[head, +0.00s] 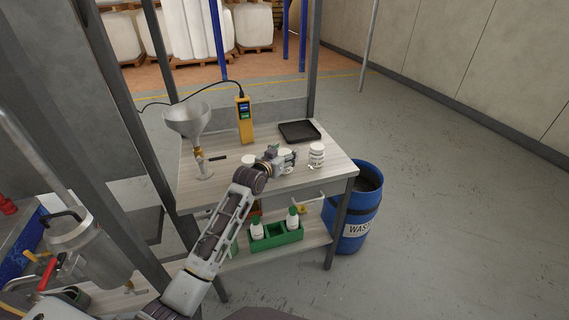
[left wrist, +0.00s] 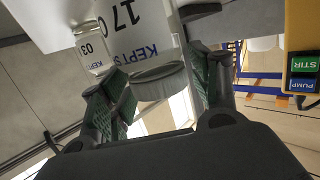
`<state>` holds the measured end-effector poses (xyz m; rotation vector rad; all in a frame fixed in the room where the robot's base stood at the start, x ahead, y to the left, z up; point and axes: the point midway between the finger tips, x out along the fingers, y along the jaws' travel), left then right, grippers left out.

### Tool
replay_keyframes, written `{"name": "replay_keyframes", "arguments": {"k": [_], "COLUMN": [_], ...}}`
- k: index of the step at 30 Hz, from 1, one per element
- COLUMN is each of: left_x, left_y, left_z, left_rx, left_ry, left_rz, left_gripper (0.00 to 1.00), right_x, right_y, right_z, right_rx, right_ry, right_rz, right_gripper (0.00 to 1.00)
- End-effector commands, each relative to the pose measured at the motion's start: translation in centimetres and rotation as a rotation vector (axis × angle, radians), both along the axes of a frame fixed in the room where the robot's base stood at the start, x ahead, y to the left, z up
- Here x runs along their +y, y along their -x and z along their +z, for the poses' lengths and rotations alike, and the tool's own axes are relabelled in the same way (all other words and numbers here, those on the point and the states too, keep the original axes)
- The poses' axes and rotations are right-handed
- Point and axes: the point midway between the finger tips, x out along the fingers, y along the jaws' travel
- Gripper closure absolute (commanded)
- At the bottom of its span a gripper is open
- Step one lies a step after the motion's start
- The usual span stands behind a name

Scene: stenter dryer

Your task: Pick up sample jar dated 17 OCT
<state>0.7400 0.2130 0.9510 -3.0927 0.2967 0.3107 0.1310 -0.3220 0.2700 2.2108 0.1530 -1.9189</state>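A white-labelled jar with a grey lid, its label reading "17 O" and "KEPT S" (left wrist: 150,35), stands between the fingers of my left gripper (left wrist: 160,90) in the left wrist view, which is upside down. The fingers lie close on both sides of it; whether they press on it I cannot tell. In the head view my left gripper (head: 283,158) is at this jar (head: 288,160) on the table and partly hides it. A second jar, marked "03" (left wrist: 92,48), is beside it. Other white jars stand to the right (head: 317,154) and left (head: 249,160). My right gripper is not in view.
The table (head: 225,190) also holds a metal funnel on a stand (head: 190,122), a yellow handheld device (head: 245,120) and a black tray (head: 300,132). A green crate with bottles (head: 277,240) is on the shelf below. A blue waste drum (head: 352,210) stands at right.

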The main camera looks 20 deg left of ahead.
Motion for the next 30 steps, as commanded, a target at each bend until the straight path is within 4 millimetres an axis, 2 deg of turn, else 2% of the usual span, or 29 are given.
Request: {"name": "replay_keyframes", "arguments": {"k": [1, 9, 11, 12, 19, 20, 21, 26, 30], "left_x": [0.0, 0.0, 0.0, 0.0, 0.0, 0.0, 0.0, 0.0, 0.0], "left_y": [0.0, 0.0, 0.0, 0.0, 0.0, 0.0, 0.0, 0.0, -0.1], "left_z": [0.0, 0.0, 0.1, 0.1, 0.3, 0.4, 0.6, 2.2, 4.2], "left_rx": [0.000, 0.000, -0.002, -0.002, -0.001, -0.001, -0.002, -0.003, -0.005], "left_ry": [0.000, 0.000, 0.000, 0.000, 0.000, 0.000, 0.000, 0.000, 0.000], "left_rz": [0.000, 0.000, 0.000, 0.000, 0.000, 0.000, 0.000, 0.000, 0.000], "left_gripper": [0.49, 0.83, 0.84, 0.90, 0.90, 0.96, 1.00, 1.00, 1.00], "right_x": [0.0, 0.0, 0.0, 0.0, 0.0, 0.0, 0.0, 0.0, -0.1], "right_y": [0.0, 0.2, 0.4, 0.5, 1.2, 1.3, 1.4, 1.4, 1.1], "right_z": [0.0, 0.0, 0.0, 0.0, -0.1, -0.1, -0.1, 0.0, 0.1], "right_rx": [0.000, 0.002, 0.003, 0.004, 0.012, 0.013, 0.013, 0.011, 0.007], "right_ry": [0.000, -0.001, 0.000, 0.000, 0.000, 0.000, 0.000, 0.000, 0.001], "right_rz": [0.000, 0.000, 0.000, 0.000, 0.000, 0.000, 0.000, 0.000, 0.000], "right_gripper": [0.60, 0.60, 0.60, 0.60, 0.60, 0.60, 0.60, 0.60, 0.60]}}
